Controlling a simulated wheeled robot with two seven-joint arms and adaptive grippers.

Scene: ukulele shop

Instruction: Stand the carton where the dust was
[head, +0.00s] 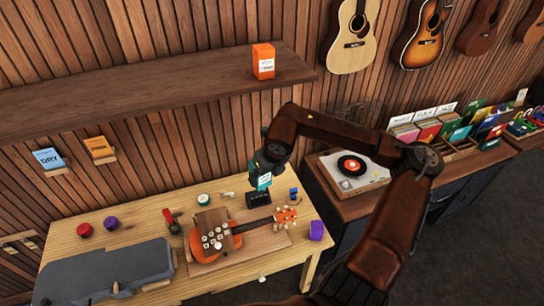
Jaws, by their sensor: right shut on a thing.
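An orange carton (263,62) with a white label stands upright near the right end of the wooden wall shelf (150,92). My right gripper (262,183) is below that shelf, over the back of the workbench, behind the ukulele. It is shut on a small dark object (258,200) with a teal patch near it. I cannot tell what this object is or whether it touches the bench. The carton is well above and apart from the gripper. No dust can be made out on the shelf. My left gripper is not in view.
An orange ukulele (205,250) lies on the workbench (140,215) among small tools and pots. A grey case-like shape (105,272) lies at left. A record player (352,170) and record bins stand at right. Guitars (350,35) hang on the wall. The shelf left of the carton is clear.

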